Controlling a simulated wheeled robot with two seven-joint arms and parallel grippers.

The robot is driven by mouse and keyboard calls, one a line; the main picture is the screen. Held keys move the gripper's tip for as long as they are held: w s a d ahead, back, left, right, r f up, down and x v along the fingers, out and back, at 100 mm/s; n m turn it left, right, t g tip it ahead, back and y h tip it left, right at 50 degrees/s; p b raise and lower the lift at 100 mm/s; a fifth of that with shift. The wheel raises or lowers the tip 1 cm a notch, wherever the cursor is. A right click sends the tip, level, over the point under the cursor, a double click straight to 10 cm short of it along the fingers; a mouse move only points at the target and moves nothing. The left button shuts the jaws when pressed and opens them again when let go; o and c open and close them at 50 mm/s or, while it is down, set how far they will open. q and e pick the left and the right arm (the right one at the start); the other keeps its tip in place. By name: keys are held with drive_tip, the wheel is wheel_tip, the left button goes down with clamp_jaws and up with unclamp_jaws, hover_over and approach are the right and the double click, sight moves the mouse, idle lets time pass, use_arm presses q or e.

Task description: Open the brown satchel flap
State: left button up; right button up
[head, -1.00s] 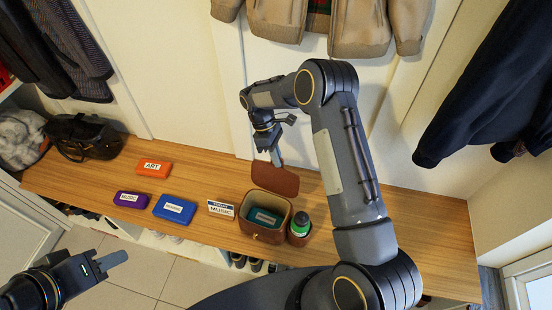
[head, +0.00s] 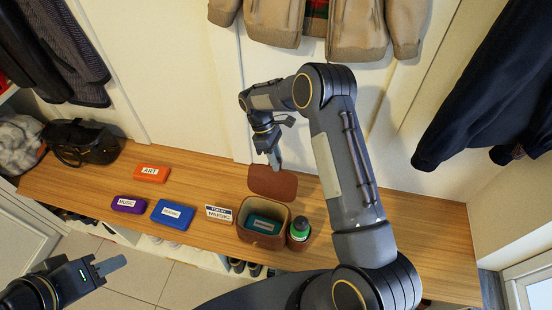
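The brown satchel (head: 242,232) stands upright on the wooden bench near its front edge, with its top open. Its flap (head: 272,182) is swung back behind the opening and lies toward the wall. A teal case (head: 264,224) shows inside the satchel, and a green-capped bottle (head: 299,228) sits at its right side. My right gripper (head: 277,163) points down at the flap's back edge; whether it touches the flap is unclear, and its finger gap is hard to see. My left gripper (head: 112,265) is empty, away in front of the bench at lower left, its finger gap also unclear.
On the bench left of the satchel lie a white music box (head: 219,214), a blue case (head: 172,214), a purple case (head: 129,204) and an orange case (head: 151,174). A black bag (head: 84,142) stands at the far left. Jackets (head: 330,25) hang above. The bench's right part (head: 430,225) is clear.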

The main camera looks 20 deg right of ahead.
drive_tip(key=v, duration=0.7)
drive_tip(key=shift+w+r+b, duration=0.2)
drive_tip(key=shift+r+b, duration=0.1)
drive_tip(key=shift+b, duration=0.05)
drive_tip(key=shift+c, duration=0.5)
